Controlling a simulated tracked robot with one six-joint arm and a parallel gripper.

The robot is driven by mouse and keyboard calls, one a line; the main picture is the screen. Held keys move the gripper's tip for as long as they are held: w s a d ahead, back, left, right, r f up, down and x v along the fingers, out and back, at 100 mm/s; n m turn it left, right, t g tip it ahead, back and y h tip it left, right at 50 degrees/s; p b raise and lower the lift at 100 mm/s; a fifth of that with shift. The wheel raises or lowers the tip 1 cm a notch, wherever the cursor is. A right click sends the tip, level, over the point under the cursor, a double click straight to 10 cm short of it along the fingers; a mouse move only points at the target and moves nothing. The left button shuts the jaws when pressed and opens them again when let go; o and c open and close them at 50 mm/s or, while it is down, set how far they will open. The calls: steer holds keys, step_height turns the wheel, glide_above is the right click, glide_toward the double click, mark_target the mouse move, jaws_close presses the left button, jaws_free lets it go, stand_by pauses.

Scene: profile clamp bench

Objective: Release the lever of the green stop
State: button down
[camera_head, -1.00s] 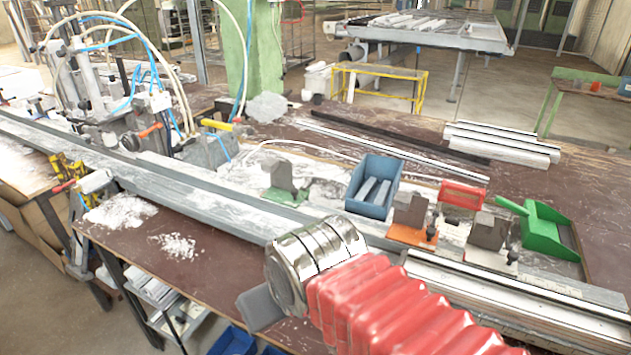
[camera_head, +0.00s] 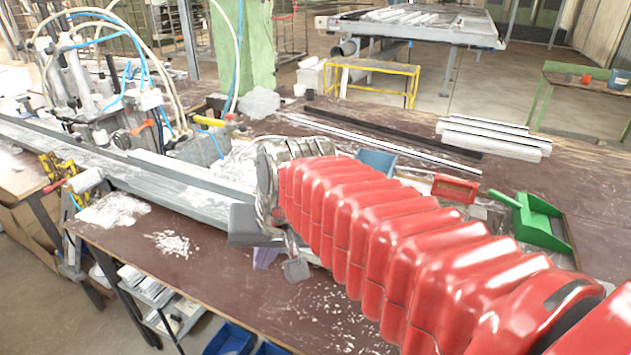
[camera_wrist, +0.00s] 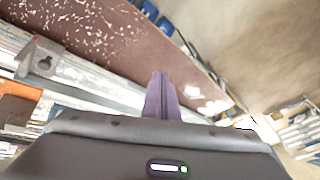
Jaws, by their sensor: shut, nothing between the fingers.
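My gripper (camera_head: 265,258) is low over the front of the bench, near the long metal rail (camera_head: 185,198). In the wrist view its two purple fingers (camera_wrist: 159,76) are together, with nothing between them. The green stop and its lever are not visible now; in the head view my red-sleeved arm and wrist cover the place where the stop stood. In the wrist view, the dark gripper body fills the bottom. I cannot tell how far the fingers are from the stop.
An orange part (camera_wrist: 18,100) and a grey block (camera_wrist: 40,60) show at the left of the wrist view. A blue bin (camera_head: 378,162) is partly hidden behind my arm. A red object (camera_head: 455,188) and a green dustpan (camera_head: 540,222) lie right. White debris (camera_head: 113,210) lies on the front bench.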

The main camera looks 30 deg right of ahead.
steer(key=w+d+f+m+y, duration=0.1)
steer(key=w+d+m, duration=0.65)
steer(key=w, duration=0.25)
steer(key=w+d+m+y, duration=0.1)
steer(key=w+d+m, duration=0.5)
steer(key=w+d, duration=0.3)
steer(key=w+d+f+m+t, duration=0.1)
steer(key=w+d+f+m, duration=0.2)
steer(key=d, duration=0.4)
steer(key=w+d+f+m+y, duration=0.1)
steer(key=w+d+f+m, duration=0.2)
steer(key=d, duration=0.5)
steer(key=w+d+f+m+t, duration=0.1)
steer(key=w+d+f+m, duration=0.1)
steer(key=d+f+m, duration=0.3)
steer(key=d, duration=0.3)
steer(key=shift+w+d+f+t+y, duration=0.15)
steer(key=shift+w+f+t+y, duration=0.15)
steer(key=shift+w+f, duration=0.1)
steer(key=shift+f, duration=0.1)
